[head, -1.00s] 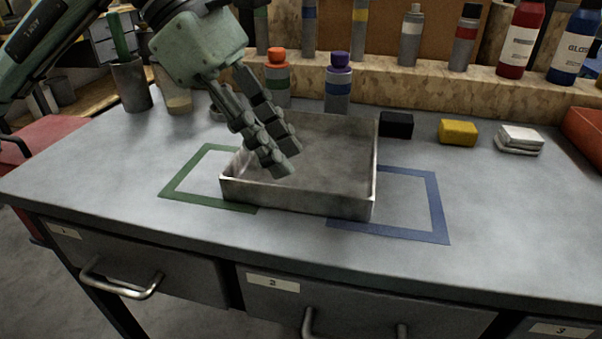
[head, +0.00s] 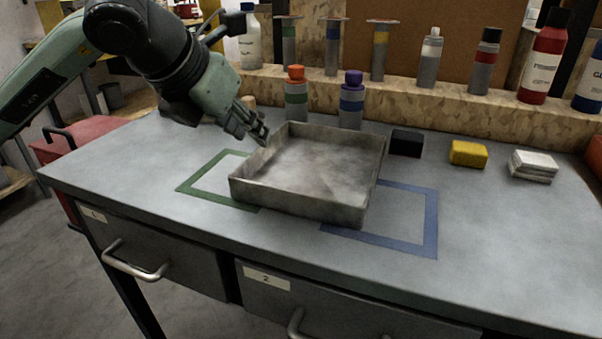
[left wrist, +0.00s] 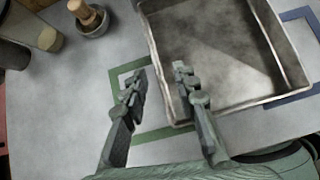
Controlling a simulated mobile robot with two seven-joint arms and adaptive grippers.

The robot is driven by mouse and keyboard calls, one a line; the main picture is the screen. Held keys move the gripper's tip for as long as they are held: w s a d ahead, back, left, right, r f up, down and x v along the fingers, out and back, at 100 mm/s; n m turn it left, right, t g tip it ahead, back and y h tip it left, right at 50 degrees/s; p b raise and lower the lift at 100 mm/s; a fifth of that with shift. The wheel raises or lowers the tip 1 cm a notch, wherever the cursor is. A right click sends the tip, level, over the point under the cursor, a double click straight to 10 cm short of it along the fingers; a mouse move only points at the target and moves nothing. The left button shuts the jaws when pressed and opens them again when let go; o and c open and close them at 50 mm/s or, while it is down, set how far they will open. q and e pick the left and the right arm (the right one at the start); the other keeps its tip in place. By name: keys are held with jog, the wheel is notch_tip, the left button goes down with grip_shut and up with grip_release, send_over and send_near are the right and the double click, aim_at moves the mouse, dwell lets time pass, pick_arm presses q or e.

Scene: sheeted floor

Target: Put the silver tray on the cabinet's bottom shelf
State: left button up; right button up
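The silver tray (head: 300,200), a shallow square metal box, lies empty on the grey workbench, between a green and a blue floor-tape style outline. My left gripper (head: 262,134) is at the tray's left wall, towards the back. In the left wrist view the gripper (left wrist: 160,80) is open, one finger outside the tray (left wrist: 225,105) and the other over its inside, with the wall between them. A gap shows between the fingers; I cannot tell how deep they reach. My right gripper is not in view. I cannot make out the cabinet's bottom shelf.
Black (head: 406,143), yellow (head: 468,153) and white (head: 532,166) blocks lie right of the tray. Orange-capped (head: 296,100) and purple-capped (head: 351,105) bottles stand close behind it. Drawers with handles (head: 137,265) are below the benchtop. The front right of the bench is clear.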

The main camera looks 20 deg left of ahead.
pick_arm(q)
jog(key=shift+a+n, duration=0.15)
jog(key=shift+n, duration=0.35)
jog(key=shift+w+a+t+y, duration=0.1)
jog(key=shift+w+t+y, duration=0.05)
jog(key=shift+t+y, duration=0.15)
jog(key=p+x, duration=0.1)
jog(key=x, duration=0.6)
jog(key=shift+w+f, duration=0.2)
jog(key=shift+w, duration=0.05)
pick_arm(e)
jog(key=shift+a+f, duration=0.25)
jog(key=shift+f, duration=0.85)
pick_arm(q)
grip_shut()
